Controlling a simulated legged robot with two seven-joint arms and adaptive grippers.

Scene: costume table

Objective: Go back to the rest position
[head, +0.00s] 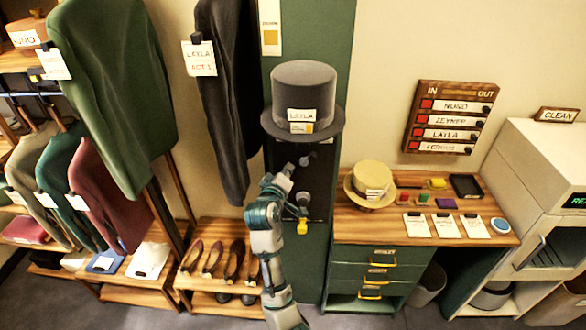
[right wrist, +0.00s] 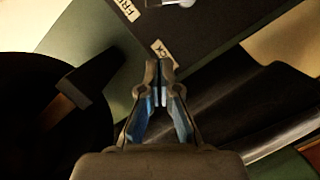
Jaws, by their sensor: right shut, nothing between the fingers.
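My right arm rises from the bottom centre of the head view. Its gripper (head: 290,168) is up by the dark panel under the grey top hat (head: 304,85), labelled LAYLA. In the right wrist view the two fingers (right wrist: 158,72) have their tips together, with nothing between them. They point at a dark surface with partly readable white labels (right wrist: 163,50). A large dark rounded shape (right wrist: 50,110) fills the left of that view; I cannot tell what it is. My left gripper is in neither view.
Right of the arm is a wooden-topped desk (head: 345,225) with a straw hat (head: 370,184) and cards. Left are a shoe rack (head: 205,284) and hanging garments, including a green one (head: 115,90). A name board (head: 450,117) hangs on the wall. A grey bin (head: 428,285) stands below the desk.

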